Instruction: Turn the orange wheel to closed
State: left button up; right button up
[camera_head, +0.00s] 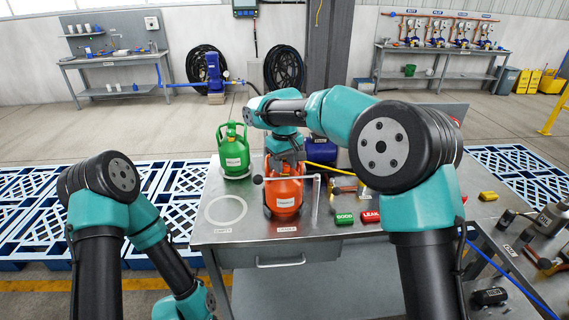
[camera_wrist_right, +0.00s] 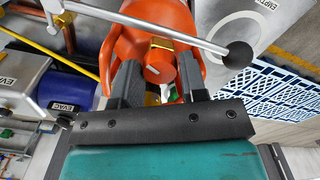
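An orange tank (camera_head: 284,192) stands on the metal table, its top partly hidden by my right arm. In the right wrist view its orange body (camera_wrist_right: 165,18) shows beyond my right gripper (camera_wrist_right: 159,72). A small round orange wheel (camera_wrist_right: 158,70) with a pale mark sits between the two dark fingers. The fingers are apart, one on each side of the wheel; I cannot tell whether they press on it. My left gripper is out of view; only my left arm shows at lower left.
A metal bar with a dark ball end (camera_wrist_right: 238,54) crosses close to the fingers. A green tank (camera_head: 234,152) stands left of the orange one. An empty ring mark (camera_head: 225,210) is on the table.

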jog(key=c, duration=0.5)
jog(key=shift+m, duration=0.3)
jog(key=m, duration=0.5)
jog(key=shift+m, duration=0.4)
jog(key=m, duration=0.6)
jog(key=o, duration=0.9)
jog(key=shift+o, duration=0.2)
jog(key=shift+r, duration=0.1)
